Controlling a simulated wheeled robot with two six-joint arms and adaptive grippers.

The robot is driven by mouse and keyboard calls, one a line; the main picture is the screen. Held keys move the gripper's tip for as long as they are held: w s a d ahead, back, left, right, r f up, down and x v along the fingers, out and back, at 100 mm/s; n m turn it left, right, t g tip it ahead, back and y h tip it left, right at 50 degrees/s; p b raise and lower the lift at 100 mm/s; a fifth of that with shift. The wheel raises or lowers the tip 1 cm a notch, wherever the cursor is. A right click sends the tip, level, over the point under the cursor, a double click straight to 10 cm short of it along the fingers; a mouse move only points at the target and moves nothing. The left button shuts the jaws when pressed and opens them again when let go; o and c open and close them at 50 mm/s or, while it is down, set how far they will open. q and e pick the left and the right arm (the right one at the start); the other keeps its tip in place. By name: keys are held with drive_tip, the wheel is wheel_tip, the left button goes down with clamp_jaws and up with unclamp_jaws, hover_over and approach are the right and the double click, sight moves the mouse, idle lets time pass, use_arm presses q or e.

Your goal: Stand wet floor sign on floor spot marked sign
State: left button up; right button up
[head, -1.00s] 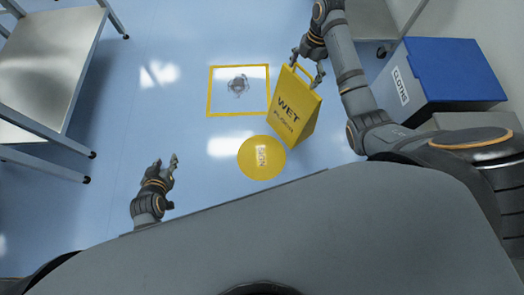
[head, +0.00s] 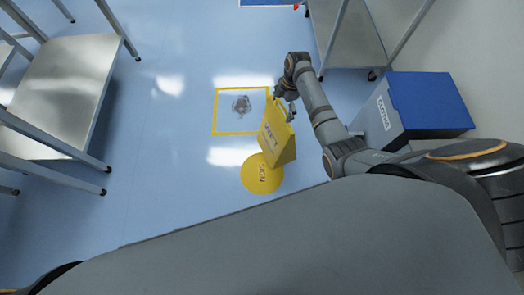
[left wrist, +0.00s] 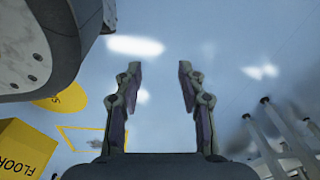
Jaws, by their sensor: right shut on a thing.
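The yellow wet floor sign (head: 276,136) is upright in the head view, and my right gripper (head: 285,104) is shut on its top. Its lower end is beside the upper right edge of the yellow round floor spot marked SIGN (head: 262,176) and overlaps it in the picture. I cannot tell whether the sign touches the floor. The left wrist view shows part of the sign (left wrist: 25,150) and the round spot (left wrist: 62,98) at the left. My left gripper (left wrist: 158,75) is open and empty there; it is not in the head view.
A yellow square outline (head: 216,112) on the floor surrounds a grey crumpled object (head: 241,105). A blue-lidded clothing box (head: 425,105) stands at the right. Metal tables (head: 65,95) stand at the left, and a metal cart (head: 347,35) at the top right. The floor between is clear.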

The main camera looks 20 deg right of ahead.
use_arm(q)
drive_tip(key=w+d+r+b, duration=0.1)
drive_tip(key=w+r+b, duration=0.2)
drive_tip(key=w+r, duration=0.1)
drive_tip(key=shift+w+d+r, duration=0.3)
drive_tip(key=shift+w+r, duration=0.1)
drive_tip(key=shift+w, duration=0.35)
use_arm(e)
drive_tip(key=s+a+f, duration=0.7)
drive_tip(key=a+f, duration=0.3)
drive_tip(key=f, duration=0.2)
drive_tip(key=shift+a, duration=0.15)
drive_tip(key=shift+f, duration=0.15)
drive_tip(key=o, duration=1.5)
drive_tip(key=shift+c, duration=0.2)
use_arm(q)
drive_tip(key=shift+r, duration=0.1)
